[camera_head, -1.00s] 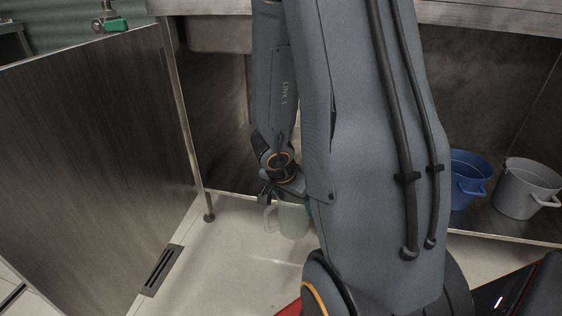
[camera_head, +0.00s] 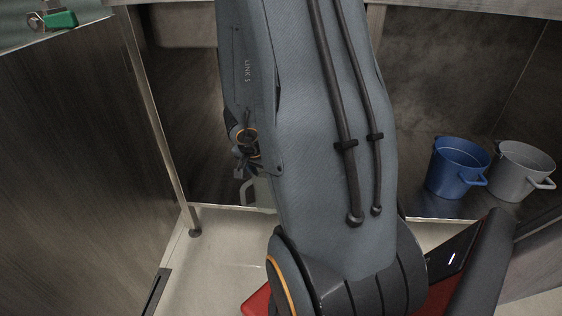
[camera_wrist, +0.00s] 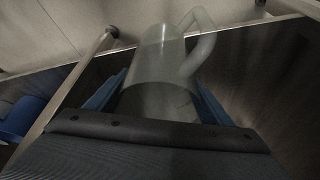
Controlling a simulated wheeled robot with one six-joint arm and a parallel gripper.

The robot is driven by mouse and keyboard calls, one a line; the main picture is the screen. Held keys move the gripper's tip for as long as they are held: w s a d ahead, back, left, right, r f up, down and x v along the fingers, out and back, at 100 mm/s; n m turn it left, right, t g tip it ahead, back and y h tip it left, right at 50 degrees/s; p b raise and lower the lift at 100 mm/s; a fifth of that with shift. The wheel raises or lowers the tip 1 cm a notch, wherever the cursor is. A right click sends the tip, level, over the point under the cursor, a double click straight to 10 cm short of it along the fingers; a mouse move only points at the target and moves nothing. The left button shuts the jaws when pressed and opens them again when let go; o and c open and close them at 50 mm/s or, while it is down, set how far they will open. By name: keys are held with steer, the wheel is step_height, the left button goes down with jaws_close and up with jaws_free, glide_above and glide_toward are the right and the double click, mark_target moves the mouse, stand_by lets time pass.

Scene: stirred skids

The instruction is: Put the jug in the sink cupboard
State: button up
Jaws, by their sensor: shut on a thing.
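The pale, translucent jug (camera_wrist: 160,62) fills the middle of the wrist view, its handle pointing up and right. My gripper (camera_wrist: 158,97) is shut on it, with a blue finger on each side. In the head view the jug (camera_head: 262,191) shows only in part beside my arm, just below my gripper (camera_head: 245,160), at the front of the open cupboard (camera_head: 192,135) under the counter. My arm hides the rest of the jug and the middle of the cupboard.
A blue pot (camera_head: 457,168) and a grey pot (camera_head: 520,172) stand in the cupboard at the right. A large dark panel (camera_head: 70,150) stands at the left, and a thin metal post (camera_head: 158,120) stands near it. Pale floor lies in front.

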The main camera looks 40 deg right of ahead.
steer(key=w+d+f+b, duration=0.1)
steer(key=w+d+b, duration=0.1)
steer(key=d, duration=0.4)
steer(key=w+d+f+b, duration=0.2)
steer(key=d+b, duration=0.1)
steer(key=d, duration=0.4)
steer(key=shift+f, duration=0.25)
steer(key=shift+f, duration=0.1)
steer(key=o, duration=1.2)
steer(key=shift+p+v, duration=5.45)
steer(key=shift+v, duration=0.7)
